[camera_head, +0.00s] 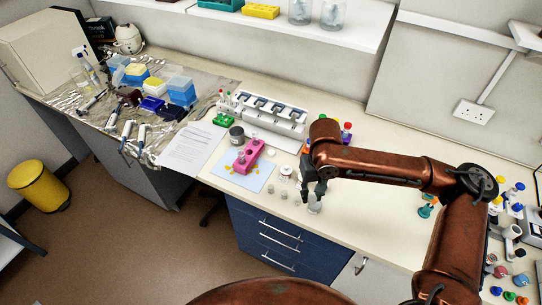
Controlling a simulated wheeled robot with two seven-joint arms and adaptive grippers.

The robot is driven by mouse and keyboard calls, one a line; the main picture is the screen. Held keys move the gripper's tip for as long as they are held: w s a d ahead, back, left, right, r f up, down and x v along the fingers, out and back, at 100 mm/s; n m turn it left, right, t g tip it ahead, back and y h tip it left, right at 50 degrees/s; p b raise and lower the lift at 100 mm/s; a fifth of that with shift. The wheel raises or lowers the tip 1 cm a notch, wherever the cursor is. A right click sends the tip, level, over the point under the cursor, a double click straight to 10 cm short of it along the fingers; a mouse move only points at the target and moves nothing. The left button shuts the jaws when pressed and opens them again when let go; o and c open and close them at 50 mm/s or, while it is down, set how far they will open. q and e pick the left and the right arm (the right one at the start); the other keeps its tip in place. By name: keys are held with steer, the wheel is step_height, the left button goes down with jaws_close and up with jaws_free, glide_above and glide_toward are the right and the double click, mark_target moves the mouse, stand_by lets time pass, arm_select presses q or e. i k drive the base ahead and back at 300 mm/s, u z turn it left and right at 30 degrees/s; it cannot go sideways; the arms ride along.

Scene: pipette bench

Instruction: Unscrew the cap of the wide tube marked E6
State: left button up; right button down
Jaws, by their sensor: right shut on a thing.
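My right arm reaches in from the right, and its dark gripper (313,192) points down over the front part of the bench. It is shut on the upper end of a pale wide tube (314,208), which shows just below the fingers. The fingers hide the top of the tube, so I cannot tell whether they hold the cap or the body. The E6 marking is too small to read. A few small pale pieces (283,194) stand on the bench to the left of the gripper. My left gripper is not in view.
A pink rack (247,159) stands on a light blue mat (258,180) to the left. A grey multi-slot device (270,118) stands behind. Colourful capped tubes (508,196) crowd the right side. The bench's front edge (290,211) is close to the gripper.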

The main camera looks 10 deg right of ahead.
mark_target(241, 151)
steer(key=u, duration=0.7)
steer(key=i, duration=0.8)
steer(key=z, duration=0.5)
steer(key=i, duration=0.5)
steer(key=z, duration=0.5)
